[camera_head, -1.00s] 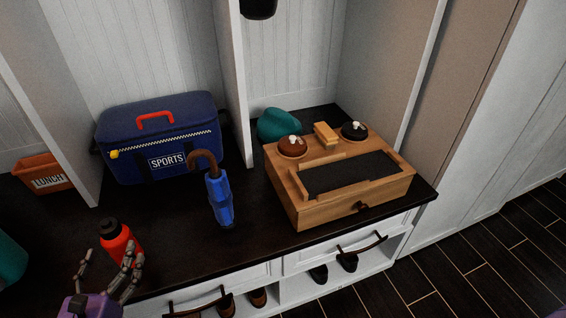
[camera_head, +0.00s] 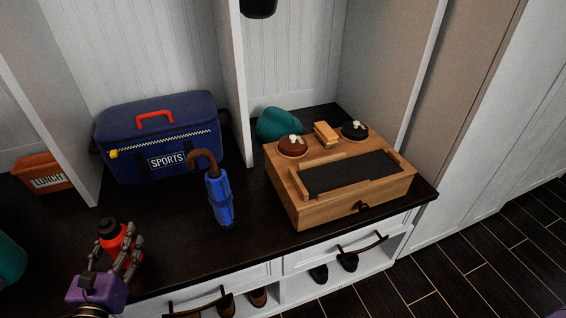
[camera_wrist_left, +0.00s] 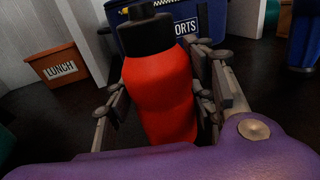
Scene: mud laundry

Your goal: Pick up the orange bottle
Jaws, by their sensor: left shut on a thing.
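The orange bottle (camera_head: 113,243) is red-orange with a black cap and stands upright on the dark bench top at the lower left. My left gripper (camera_head: 117,254), with a purple body and grey fingers, is closed around it from the front. In the left wrist view the bottle (camera_wrist_left: 160,88) fills the middle, with the fingers of my left gripper (camera_wrist_left: 160,95) on both its sides. The bottle's lower end is hidden behind the purple gripper body.
A blue SPORTS bag (camera_head: 160,137) stands behind the bottle, and an orange LUNCH box (camera_head: 45,173) is at the left. A blue umbrella (camera_head: 220,197) and a wooden box (camera_head: 340,190) are to the right. A teal object (camera_head: 10,262) is at the left edge. Dark bench top lies bare between bottle and umbrella.

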